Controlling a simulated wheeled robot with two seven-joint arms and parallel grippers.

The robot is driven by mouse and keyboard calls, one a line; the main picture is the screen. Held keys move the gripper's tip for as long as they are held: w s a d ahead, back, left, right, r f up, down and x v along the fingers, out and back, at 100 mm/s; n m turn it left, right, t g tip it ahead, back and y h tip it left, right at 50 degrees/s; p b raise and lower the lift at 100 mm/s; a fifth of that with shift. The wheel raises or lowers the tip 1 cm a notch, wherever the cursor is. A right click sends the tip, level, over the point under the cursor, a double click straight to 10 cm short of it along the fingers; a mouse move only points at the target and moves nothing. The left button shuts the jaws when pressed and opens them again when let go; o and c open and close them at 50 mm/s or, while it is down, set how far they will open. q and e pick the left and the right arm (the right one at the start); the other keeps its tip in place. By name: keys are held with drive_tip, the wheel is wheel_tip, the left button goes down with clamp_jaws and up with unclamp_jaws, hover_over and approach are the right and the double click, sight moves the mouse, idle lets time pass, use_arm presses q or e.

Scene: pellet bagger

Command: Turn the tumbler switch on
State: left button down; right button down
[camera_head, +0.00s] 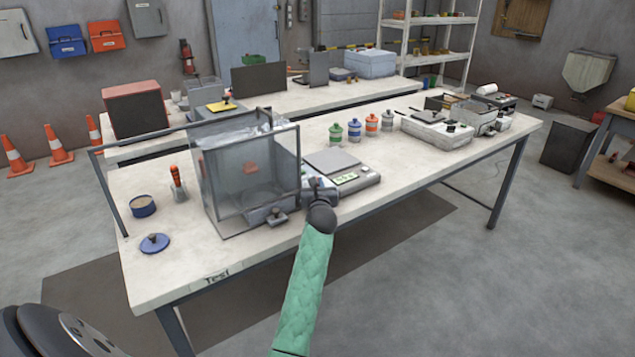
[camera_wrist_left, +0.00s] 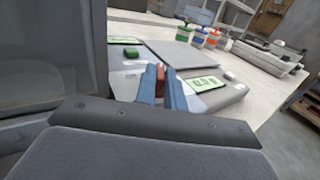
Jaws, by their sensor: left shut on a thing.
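My left gripper (camera_head: 318,188) is at the front of the table, between the glass-walled box and the scale. In the left wrist view its two blue fingers (camera_wrist_left: 162,88) are shut on a small dark red part (camera_wrist_left: 160,82), which looks like the tumbler switch. The fingers hide most of it, so I cannot tell its position. Just behind the fingers is a grey unit with a green button (camera_wrist_left: 132,53) and a lit green display (camera_wrist_left: 122,40). My right gripper is not in view.
The glass-walled box (camera_head: 248,172) stands close on the left of my gripper. The scale (camera_head: 345,168), with a lit display, is close on the right. Several colored jars (camera_head: 354,130) stand behind. A blue lid (camera_head: 155,243) lies at the front left of the table (camera_head: 190,262).

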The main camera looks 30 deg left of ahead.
use_arm(q)
drive_tip(key=shift+r, duration=0.1)
drive_tip(key=c, duration=1.5)
unclamp_jaws()
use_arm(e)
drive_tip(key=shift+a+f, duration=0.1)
